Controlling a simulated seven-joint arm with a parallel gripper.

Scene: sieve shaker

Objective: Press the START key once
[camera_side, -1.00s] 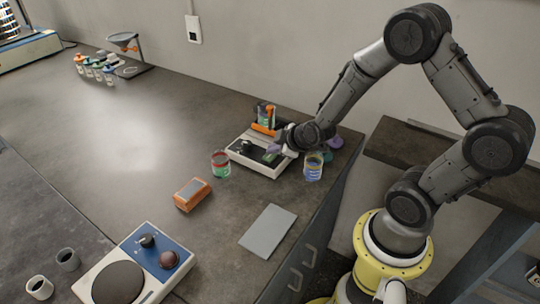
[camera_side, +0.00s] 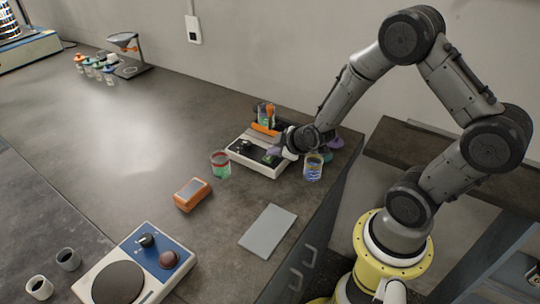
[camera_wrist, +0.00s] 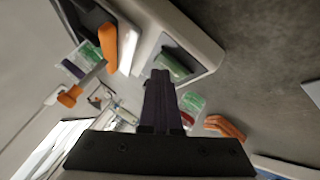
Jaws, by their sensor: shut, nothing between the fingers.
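A white device (camera_side: 241,156) with a black top panel and a knob stands near the table's right edge. A green key (camera_side: 268,159) shows on its panel, partly hidden by my gripper. In the wrist view the green key (camera_wrist: 171,66) lies in a dark recess, just beyond the fingertips. I cannot read a label on it. My gripper (camera_side: 273,152) is shut and empty, pointing down at the key. Its dark fingers also show in the wrist view (camera_wrist: 160,78). I cannot tell whether the tips touch the key.
Glass jars stand left (camera_side: 220,165) and right (camera_side: 313,167) of the device. An orange box (camera_side: 192,194), a grey plate (camera_side: 267,231) and a blue-and-white machine (camera_side: 168,244) lie nearer the front. The middle of the table is clear.

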